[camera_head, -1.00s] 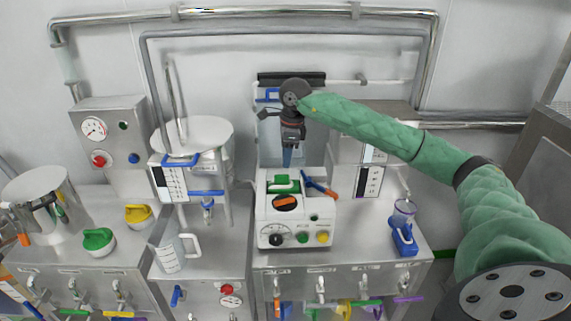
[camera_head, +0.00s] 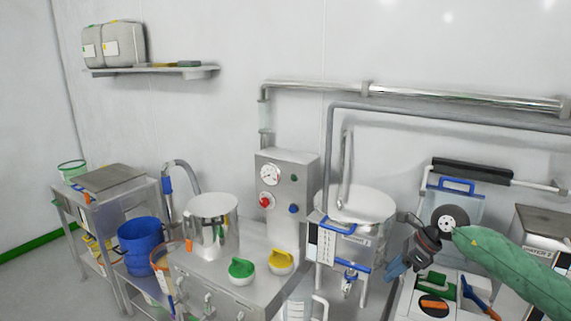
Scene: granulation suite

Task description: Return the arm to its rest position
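My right arm (camera_head: 515,275), in a green sleeve, comes in from the lower right edge. Its dark wrist leads to my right gripper (camera_head: 397,268), which points down and left with blue fingertips. The gripper appears in front of the bench, left of the white control box (camera_head: 435,283) and near the steel vessel (camera_head: 357,207). The fingers overlap from this angle, so their opening cannot be made out. No held object is visible. My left gripper is not in view.
Blue buckets (camera_head: 139,243) and a cart (camera_head: 110,190) stand further left. A shelf (camera_head: 150,70) is on the wall. Pipes run along the back.

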